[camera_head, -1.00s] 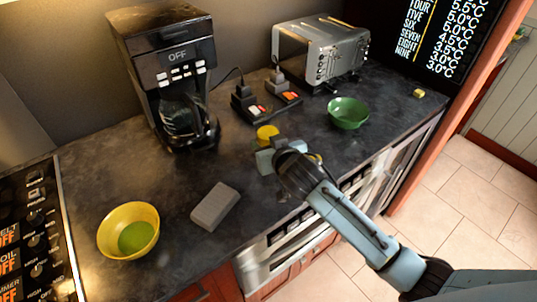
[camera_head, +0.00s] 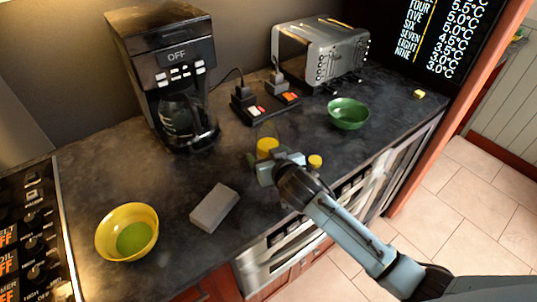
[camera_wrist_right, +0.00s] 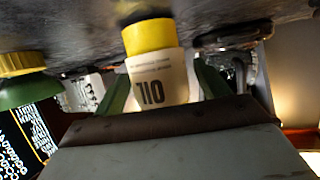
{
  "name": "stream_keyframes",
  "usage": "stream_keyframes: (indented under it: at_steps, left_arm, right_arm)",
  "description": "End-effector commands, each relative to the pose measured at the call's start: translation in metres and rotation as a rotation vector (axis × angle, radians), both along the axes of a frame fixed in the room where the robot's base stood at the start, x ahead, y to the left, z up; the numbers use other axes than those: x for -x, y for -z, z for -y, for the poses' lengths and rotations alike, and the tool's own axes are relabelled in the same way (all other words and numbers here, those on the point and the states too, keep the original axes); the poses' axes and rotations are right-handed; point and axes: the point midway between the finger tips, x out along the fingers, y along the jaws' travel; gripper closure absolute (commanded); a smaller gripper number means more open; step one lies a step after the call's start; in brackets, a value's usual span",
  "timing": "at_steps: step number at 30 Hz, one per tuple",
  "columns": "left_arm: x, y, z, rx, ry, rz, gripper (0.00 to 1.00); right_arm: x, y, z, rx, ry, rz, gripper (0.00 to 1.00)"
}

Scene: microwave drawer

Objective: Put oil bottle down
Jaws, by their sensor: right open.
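The oil bottle (camera_wrist_right: 160,80) fills the middle of the right wrist view, which looks upside down. It has a white label reading OIL and a yellow part beside the dark counter. In the head view its yellow part (camera_head: 267,147) shows just beyond my right gripper (camera_head: 276,169). In the wrist view the fingers of my right gripper (camera_wrist_right: 160,95) stand on both sides of the bottle, open. I cannot tell exactly whether the bottle's yellow end touches the counter (camera_head: 85,190). My left gripper is in neither view.
A small yellow thing (camera_head: 315,161) is right of my gripper. A green bowl (camera_head: 348,113), toaster (camera_head: 322,52), coffee maker (camera_head: 170,75), grey block (camera_head: 214,208) and yellow bowl (camera_head: 127,232) stand around. Counter between the coffee maker and grey block is clear.

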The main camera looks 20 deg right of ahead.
Motion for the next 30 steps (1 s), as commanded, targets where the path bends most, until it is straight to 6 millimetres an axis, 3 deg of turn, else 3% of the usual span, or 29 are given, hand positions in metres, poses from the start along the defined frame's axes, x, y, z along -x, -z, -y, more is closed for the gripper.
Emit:
stream_keyframes:
  at_steps: [8,21,30]
  left_arm:
    - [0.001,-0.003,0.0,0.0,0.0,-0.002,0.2]
    - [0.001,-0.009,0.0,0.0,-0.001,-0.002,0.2]
    - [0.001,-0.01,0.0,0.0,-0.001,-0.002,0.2]
  right_arm:
    - [0.009,-0.007,0.0,-0.001,-0.001,0.0,0.26]
    - [0.084,-0.038,0.007,-0.002,0.0,-0.001,0.26]
    - [0.109,-0.049,0.01,0.001,0.0,0.0,0.26]
